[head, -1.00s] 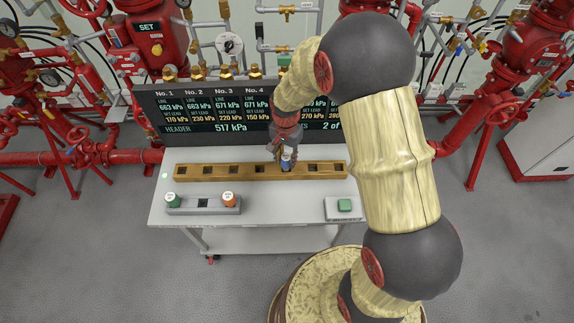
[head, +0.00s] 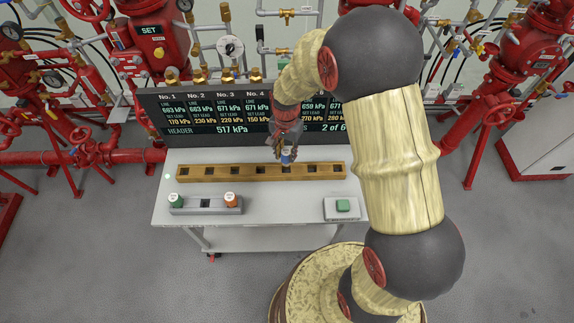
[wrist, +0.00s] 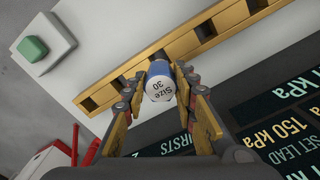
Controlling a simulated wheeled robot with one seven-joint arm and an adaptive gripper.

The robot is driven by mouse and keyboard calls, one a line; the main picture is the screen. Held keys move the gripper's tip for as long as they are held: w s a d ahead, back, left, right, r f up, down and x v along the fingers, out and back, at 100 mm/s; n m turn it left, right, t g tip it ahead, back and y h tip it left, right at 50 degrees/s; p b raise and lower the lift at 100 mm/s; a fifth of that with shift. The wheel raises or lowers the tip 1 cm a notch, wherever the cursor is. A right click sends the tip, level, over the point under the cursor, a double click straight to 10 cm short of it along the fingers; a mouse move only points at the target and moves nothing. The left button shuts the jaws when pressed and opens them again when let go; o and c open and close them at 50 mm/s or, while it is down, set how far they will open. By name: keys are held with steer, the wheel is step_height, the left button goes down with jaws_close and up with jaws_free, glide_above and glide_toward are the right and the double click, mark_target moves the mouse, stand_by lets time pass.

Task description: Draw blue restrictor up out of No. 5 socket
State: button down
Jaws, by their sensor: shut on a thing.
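The restrictor stands roughly upright above the wooden socket rail (head: 224,172). A dark open socket (head: 286,169) shows just below it, and the restrictor looks clear of the rail. The gripper's fingers are small and partly merged with the wrist in the head view.
A grey holder (head: 190,210) in front of the rail carries a green piece (head: 176,200) and an orange piece (head: 230,199), with an empty slot between. A green button box (head: 343,206) stands at right. The display board (head: 215,110) rises close behind the rail.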

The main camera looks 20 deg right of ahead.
steer(key=shift+r+p, duration=0.85)
steer(key=shift+r, duration=0.6)
steer(key=shift+s+f, duration=0.1)
